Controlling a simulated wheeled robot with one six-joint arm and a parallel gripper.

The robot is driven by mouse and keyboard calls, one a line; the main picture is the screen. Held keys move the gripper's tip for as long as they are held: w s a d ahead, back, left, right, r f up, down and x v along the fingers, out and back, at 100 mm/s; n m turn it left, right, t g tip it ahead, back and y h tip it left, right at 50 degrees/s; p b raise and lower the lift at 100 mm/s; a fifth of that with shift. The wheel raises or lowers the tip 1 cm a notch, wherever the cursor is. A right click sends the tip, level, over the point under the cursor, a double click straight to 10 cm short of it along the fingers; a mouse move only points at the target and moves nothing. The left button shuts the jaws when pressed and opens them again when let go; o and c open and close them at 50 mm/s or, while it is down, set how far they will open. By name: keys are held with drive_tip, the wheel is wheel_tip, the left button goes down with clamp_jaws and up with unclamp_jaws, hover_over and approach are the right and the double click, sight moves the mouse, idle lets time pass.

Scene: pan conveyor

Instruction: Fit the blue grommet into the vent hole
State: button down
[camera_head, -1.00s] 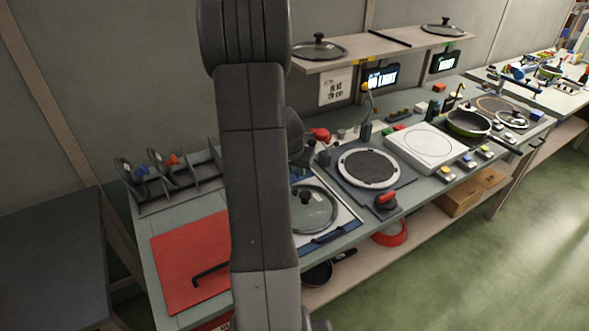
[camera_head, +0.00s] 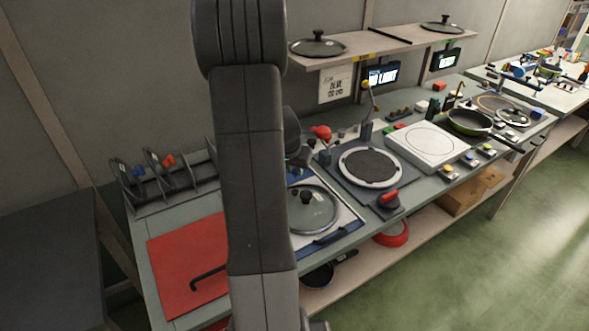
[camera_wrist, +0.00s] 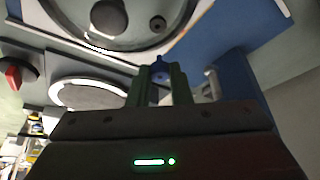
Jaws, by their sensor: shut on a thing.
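The blue grommet (camera_wrist: 159,68) is held between the two green fingertips of my gripper (camera_wrist: 160,83) in the wrist view. My gripper is shut on it. The glass lid (camera_wrist: 190,14) lies just beyond the fingertips, with its dark knob (camera_wrist: 108,18) to the left. The vent hole (camera_wrist: 157,24) shows as a small dark round spot in the lid, beyond the grommet. A gap shows between grommet and hole in the picture; their height apart is unclear. In the head view the lid (camera_head: 325,215) lies flat on the counter, partly behind my arm. My gripper and the grommet are hidden there.
A dark round plate with a white ring (camera_head: 345,181) and a red-handled control (camera_head: 389,199) sit right of the lid. A red mat (camera_head: 180,265) and a dark rack (camera_head: 180,194) lie left. A shelf (camera_head: 385,46) with lids hangs above the counter.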

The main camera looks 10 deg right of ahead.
drive_tip(key=b, duration=0.4)
hover_over(296, 189)
drive_tip(key=s, duration=0.1)
drive_tip(key=shift+s+a+f, duration=0.1)
drive_tip(key=shift+a+f, duration=0.1)
drive_tip(key=shift+f, duration=0.95)
drive_tip(key=shift+s+a+f, duration=0.1)
drive_tip(key=shift+a+f, duration=0.05)
drive_tip(key=shift+f, duration=0.95)
drive_tip(key=shift+b, duration=0.8)
drive_tip(key=shift+f+b, duration=1.1)
drive_tip(key=shift+b, duration=0.1)
drive_tip(key=c, duration=1.3)
unclamp_jaws()
drive_tip(key=shift+o, duration=0.2)
drive_tip(key=shift+r, duration=0.15)
drive_tip(key=v, duration=1.3)
drive_tip(key=shift+s+r, duration=0.2)
drive_tip(key=shift+r, duration=0.05)
drive_tip(key=shift+f, duration=0.1)
